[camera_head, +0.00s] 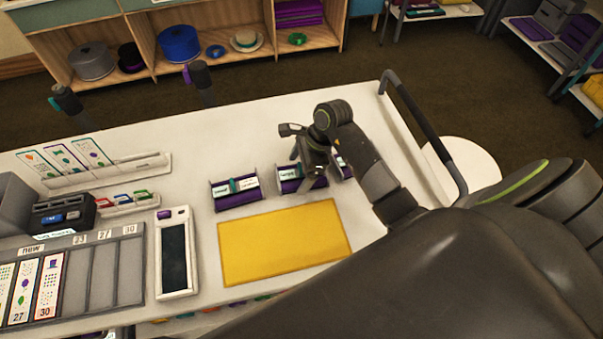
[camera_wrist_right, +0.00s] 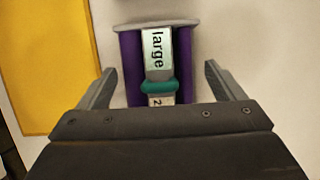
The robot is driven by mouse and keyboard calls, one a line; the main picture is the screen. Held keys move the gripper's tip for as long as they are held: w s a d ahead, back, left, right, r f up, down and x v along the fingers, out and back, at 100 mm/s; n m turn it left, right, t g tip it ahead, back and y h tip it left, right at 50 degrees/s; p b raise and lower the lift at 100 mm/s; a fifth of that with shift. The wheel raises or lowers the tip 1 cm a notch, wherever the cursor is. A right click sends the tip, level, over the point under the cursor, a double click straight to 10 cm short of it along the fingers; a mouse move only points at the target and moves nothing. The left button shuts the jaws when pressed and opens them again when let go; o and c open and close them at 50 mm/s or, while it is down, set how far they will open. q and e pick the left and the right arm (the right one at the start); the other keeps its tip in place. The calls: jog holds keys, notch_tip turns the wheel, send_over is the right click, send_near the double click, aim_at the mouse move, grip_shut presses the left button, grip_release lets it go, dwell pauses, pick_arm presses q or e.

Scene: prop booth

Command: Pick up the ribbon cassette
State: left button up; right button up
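Three purple-and-grey holders with white labelled cassettes stand in a row on the white counter: a left one (camera_head: 235,191), a middle one (camera_head: 289,184) and a right one (camera_head: 343,167) mostly hidden behind my arm. My right gripper (camera_head: 309,168) is low over the middle one. In the right wrist view, a cassette (camera_wrist_right: 158,52) labelled "large", with a teal band, lies between purple side walls. My right gripper (camera_wrist_right: 160,88) is open, one finger on each side, with visible gaps. Whether it is lowered fully around the holder I cannot tell. My left gripper is not in view.
A yellow mat (camera_head: 283,241) lies just in front of the holders. A white handheld device (camera_head: 175,254) and a slotted card tray (camera_head: 75,275) are to the left. A dark rail (camera_head: 425,135) edges the counter's right end. Shelves stand behind.

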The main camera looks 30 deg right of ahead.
aim_at(299, 166)
jog(key=c, duration=0.8)
jog(key=shift+o, duration=0.2)
jog(key=shift+r, duration=0.1)
notch_tip(299, 166, up, 9)
jog(key=shift+f+b, duration=0.1)
jog(key=shift+b, duration=1.15)
jog(key=shift+r, duration=0.55)
